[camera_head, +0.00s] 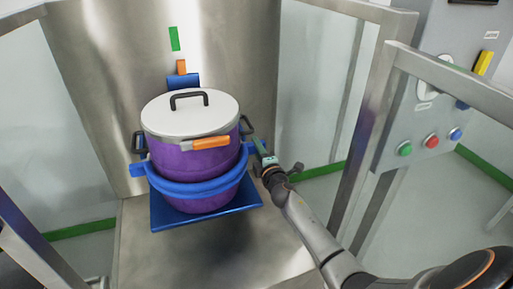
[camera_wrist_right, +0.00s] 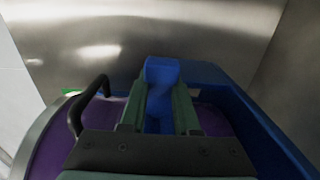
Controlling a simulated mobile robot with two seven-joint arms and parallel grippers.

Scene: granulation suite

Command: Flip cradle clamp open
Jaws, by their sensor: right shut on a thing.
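A blue cradle clamp (camera_head: 190,189) wraps as a ring around the lower part of a purple pot (camera_head: 180,158). A blue tab sticks out at the ring's left side. My right gripper (camera_head: 264,157) is at the ring's right side, next to the pot. In the right wrist view, my right gripper (camera_wrist_right: 160,112) is shut on a blue block, the clamp's handle (camera_wrist_right: 162,70), which lies between its two fingers. The ring's join to the handle is partly hidden by the gripper. My left gripper is not in view.
The pot has a white lid (camera_head: 190,113) with a black top handle, black side handles and an orange bar. It stands over a blue plate (camera_head: 222,216) by a steel back wall (camera_head: 230,50). Steel frame posts (camera_head: 366,105) and a button panel (camera_head: 425,125) stand at right.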

